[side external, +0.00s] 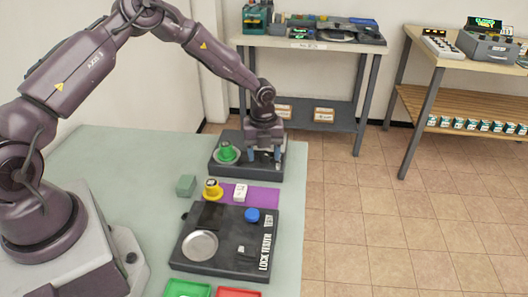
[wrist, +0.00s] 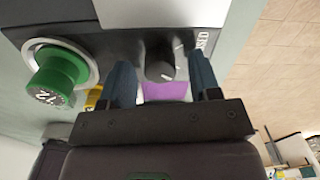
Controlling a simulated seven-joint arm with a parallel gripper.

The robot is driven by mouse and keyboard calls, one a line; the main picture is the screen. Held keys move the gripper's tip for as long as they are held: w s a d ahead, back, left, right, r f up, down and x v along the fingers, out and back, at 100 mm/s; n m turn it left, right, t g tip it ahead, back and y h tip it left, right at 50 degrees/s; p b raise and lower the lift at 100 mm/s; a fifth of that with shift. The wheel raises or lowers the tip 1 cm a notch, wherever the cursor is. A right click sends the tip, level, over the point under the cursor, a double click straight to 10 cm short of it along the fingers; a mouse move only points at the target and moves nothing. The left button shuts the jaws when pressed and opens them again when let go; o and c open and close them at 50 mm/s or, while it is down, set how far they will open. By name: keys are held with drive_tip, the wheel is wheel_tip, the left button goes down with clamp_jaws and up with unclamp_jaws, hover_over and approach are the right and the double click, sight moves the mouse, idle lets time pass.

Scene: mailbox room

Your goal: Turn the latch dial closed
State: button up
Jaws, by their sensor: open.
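The black latch dial (wrist: 160,64) has a small pale mark and sits on a dark device box (side external: 222,165) at the table's far end. It shows in the wrist view between the two blue fingers of my gripper (wrist: 161,72), with a gap on each side. My gripper (side external: 264,154) points down over the box's right part in the side external view and is open. There the gripper hides most of the dial. A green knob (wrist: 60,72) stands in a round metal ring on the same box, left of the fingers.
A second dark box (side external: 205,268) with a metal disc (side external: 200,245) and blue knob (side external: 252,215) lies nearer. Between the boxes are a purple mat (side external: 262,197), a yellow-based knob (side external: 212,190) and a green block (side external: 186,185). The table's right edge is close to the boxes.

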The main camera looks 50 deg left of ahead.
drive_tip(key=shift+f, duration=0.15)
drive_tip(key=c, duration=0.9)
drive_tip(key=shift+n, duration=0.4)
drive_tip(key=n, duration=0.2)
drive_tip(key=shift+n, duration=0.4)
drive_tip(key=n, duration=0.3)
drive_tip(key=shift+n, duration=0.3)
drive_tip(key=n, duration=0.6)
drive_tip(key=shift+w+n, duration=0.1)
drive_tip(key=shift+n, duration=0.2)
